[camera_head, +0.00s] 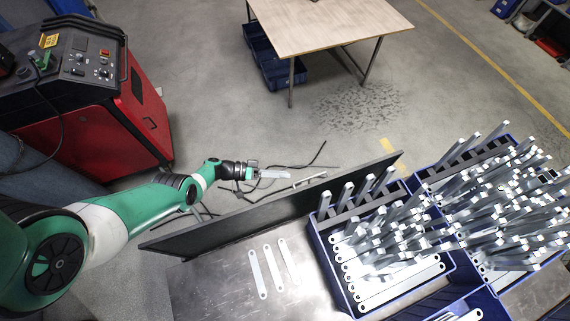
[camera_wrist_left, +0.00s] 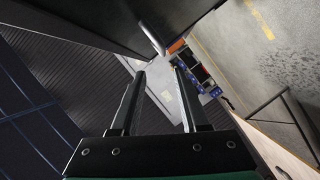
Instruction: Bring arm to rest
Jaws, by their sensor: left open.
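My left gripper (camera_head: 274,174) is at the end of the green and white arm, beyond the dark upright panel and away from the bracket crates. In the left wrist view its two fingers (camera_wrist_left: 159,74) stand apart with nothing between them. Three flat galvanized brackets (camera_head: 273,268) lie side by side on the metal table (camera_head: 215,285). A blue crate (camera_head: 322,245) holds several brackets, some lying flat and some upright. Another blue crate (camera_head: 424,170) to its right is crowded with upright and tilted brackets. My right gripper is not in view.
A long dark panel (camera_head: 215,230) stands along the table's back edge. A red and grey machine (camera_head: 125,125) stands at the left. A wooden table (camera_head: 325,22) with blue bins (camera_head: 262,55) beneath is at the back. Open floor (camera_head: 215,100) lies between them.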

